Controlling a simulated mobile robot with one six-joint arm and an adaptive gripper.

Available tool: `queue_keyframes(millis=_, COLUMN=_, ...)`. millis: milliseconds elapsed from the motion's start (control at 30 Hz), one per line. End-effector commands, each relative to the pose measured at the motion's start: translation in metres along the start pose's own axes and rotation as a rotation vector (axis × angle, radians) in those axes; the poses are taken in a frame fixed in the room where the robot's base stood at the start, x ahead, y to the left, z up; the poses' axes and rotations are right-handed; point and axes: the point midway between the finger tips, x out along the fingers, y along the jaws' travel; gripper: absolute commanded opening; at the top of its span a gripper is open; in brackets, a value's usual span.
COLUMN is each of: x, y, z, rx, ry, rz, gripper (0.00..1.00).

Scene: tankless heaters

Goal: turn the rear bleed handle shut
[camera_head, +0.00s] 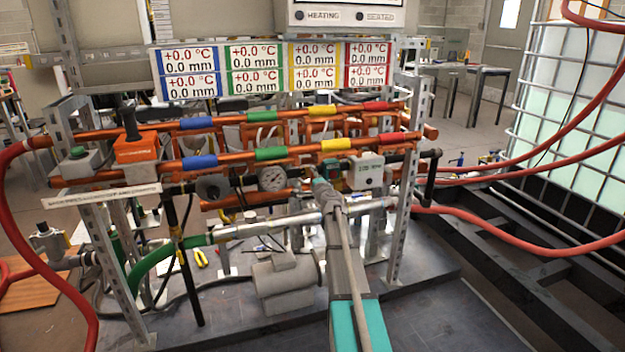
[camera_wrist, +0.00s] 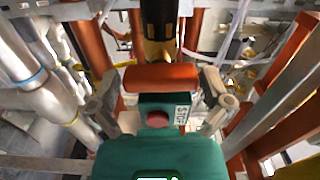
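My gripper (camera_wrist: 160,82) shows in the wrist view with its two grey fingers spread wide to the left and right. Between and beyond the fingers lies a short orange-red horizontal cylinder (camera_wrist: 160,77). A black upright part with a brass-coloured lower end (camera_wrist: 158,30) stands just above it in the picture. I cannot tell whether either is the rear bleed handle, or whether a finger touches anything. In the head view, my gripper (camera_head: 325,188) is at the front right of the pipe rack, partly hidden by my arm. The rear bleed handle cannot be singled out there.
Copper-coloured pipes (camera_head: 235,158) with coloured bands cross the rack. A pressure gauge (camera_head: 272,178) and a white box (camera_head: 364,171) are close to my gripper. A grey motor (camera_head: 286,281) stands below. Red hoses (camera_head: 520,240) run right. Bare platform lies front right.

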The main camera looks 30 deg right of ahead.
Motion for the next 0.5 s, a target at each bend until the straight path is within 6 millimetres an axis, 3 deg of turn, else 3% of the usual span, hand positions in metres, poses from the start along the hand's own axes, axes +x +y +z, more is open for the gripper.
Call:
queue_keyframes(millis=333, x=-0.002, y=0.0, z=0.001, rx=0.0, ry=-0.001, rz=0.0, gripper=1.0)
queue_keyframes(millis=500, x=-0.012, y=0.0, z=0.001, rx=0.0, ry=-0.001, rz=0.0, gripper=1.0)
